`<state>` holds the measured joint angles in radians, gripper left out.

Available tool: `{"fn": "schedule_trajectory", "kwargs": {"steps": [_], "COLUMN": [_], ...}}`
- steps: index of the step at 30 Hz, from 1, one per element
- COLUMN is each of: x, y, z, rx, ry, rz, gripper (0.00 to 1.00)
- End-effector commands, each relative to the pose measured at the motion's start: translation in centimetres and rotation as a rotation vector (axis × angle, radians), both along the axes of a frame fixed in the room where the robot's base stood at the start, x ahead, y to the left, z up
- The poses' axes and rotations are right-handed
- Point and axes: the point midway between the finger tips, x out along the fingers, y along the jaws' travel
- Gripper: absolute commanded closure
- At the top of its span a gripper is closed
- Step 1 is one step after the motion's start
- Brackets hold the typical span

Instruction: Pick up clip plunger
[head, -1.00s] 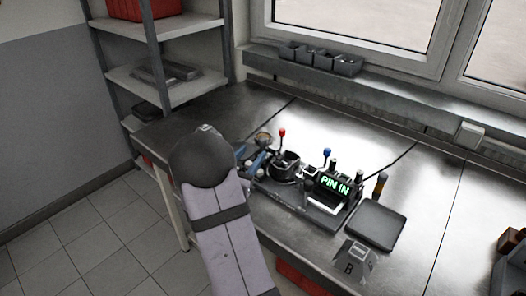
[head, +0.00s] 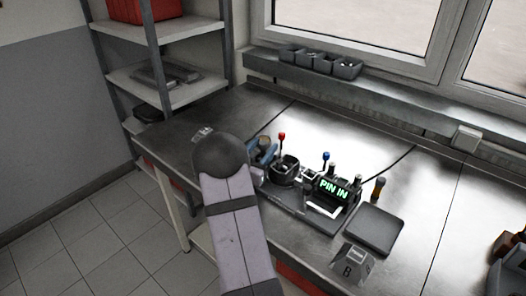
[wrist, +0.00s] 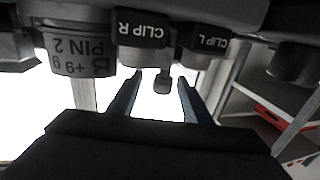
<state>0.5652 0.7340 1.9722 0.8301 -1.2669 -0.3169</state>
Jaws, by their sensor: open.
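In the wrist view my gripper (wrist: 159,84) is open, its two dark fingers apart. A small dark knob on a short stem (wrist: 163,82) shows between the fingertips, beyond or level with them; I cannot tell whether it is the clip plunger or whether it is touched. Above it in the picture are upside-down labels, CLIP R (wrist: 141,29) and CLIP L (wrist: 205,39). In the head view my arm hides the gripper. The fixture with the lit PIN IN sign (head: 333,189) carries a red-knobbed lever (head: 282,136) and a blue-knobbed one (head: 326,156).
A part labelled PIN 2 (wrist: 78,54) is left of the clip labels. In the head view a dark flat tray (head: 374,229) and a block marked B (head: 350,262) lie right of the fixture. Small bins (head: 320,60) stand on the window ledge. The back bench is clear.

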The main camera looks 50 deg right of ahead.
Motion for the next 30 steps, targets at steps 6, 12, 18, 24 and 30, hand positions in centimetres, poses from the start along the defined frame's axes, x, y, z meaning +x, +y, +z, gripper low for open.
{"fn": "schedule_trajectory", "kwargs": {"steps": [6, 12, 18, 24, 30], "x": [0.4, 1.1, 1.5, 1.6, 1.6], "y": [-1.1, -3.3, -4.8, -5.0, -4.9], "z": [0.3, 0.5, 0.3, 0.2, 0.2], "rx": [0.001, 0.0, 0.0, 0.0, 0.0], "ry": [0.001, 0.0, -0.001, 0.0, 0.0], "rz": [0.0, -0.001, 0.0, 0.001, 0.001], "gripper": [0.55, 0.55, 0.55, 0.55, 0.86]}}
